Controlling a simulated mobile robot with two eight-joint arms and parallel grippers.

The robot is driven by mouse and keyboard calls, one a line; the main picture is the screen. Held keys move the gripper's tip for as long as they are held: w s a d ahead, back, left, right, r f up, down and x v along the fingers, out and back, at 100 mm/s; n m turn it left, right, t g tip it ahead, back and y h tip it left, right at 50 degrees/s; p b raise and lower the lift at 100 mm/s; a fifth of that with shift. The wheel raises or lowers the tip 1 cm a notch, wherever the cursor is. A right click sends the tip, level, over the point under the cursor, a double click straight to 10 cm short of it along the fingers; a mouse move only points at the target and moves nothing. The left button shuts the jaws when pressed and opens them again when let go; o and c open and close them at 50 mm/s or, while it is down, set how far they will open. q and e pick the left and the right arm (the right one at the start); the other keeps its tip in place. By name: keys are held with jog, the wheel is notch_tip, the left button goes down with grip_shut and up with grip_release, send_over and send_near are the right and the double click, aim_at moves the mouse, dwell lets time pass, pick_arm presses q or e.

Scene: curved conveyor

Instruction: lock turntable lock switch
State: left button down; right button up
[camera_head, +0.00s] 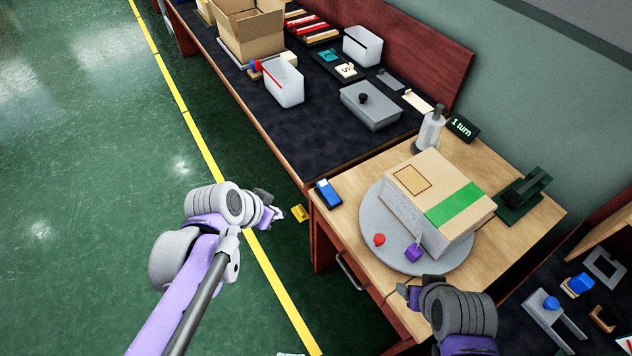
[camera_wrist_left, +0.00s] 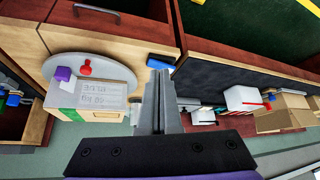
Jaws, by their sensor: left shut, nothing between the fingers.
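The round grey turntable (camera_head: 372,215) lies on the wooden table, with a taped cardboard box (camera_head: 432,195) on it. A red knob-like piece (camera_head: 379,239) and a purple block (camera_head: 413,252) sit at its front rim; I cannot tell which part is the lock switch. In the left wrist view, the turntable (camera_wrist_left: 52,68), red piece (camera_wrist_left: 86,67) and purple block (camera_wrist_left: 63,73) also show. My left gripper (camera_head: 281,213) is shut and empty, left of the table and apart from the turntable. My right gripper (camera_head: 404,292) is at the table's front edge; its jaw opening is unclear.
A bottle (camera_head: 430,130), a "1 turn" display (camera_head: 462,127) and a dark green stand (camera_head: 522,193) are behind. Open floor lies left.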

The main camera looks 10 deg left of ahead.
pick_arm(q)
jog(key=w+d+f+m+h+b, duration=0.1)
jog(key=w+m, duration=0.1)
jog(key=w, duration=0.5)
jog(key=w+d+f+m+t+h+b, duration=0.1)
jog(key=w+m+h, duration=0.1)
jog(key=w, duration=0.5)
jog(key=shift+m, duration=0.8)
send_over(328, 192)
jog(key=a, duration=0.4)
notch_tip(328, 192, down, 7)
jog(key=w+f, duration=0.1)
jog(key=f+b, duration=0.1)
jog(key=f, duration=0.1)
jog(key=shift+w, duration=0.35)
jog(key=shift+f, duration=0.45)
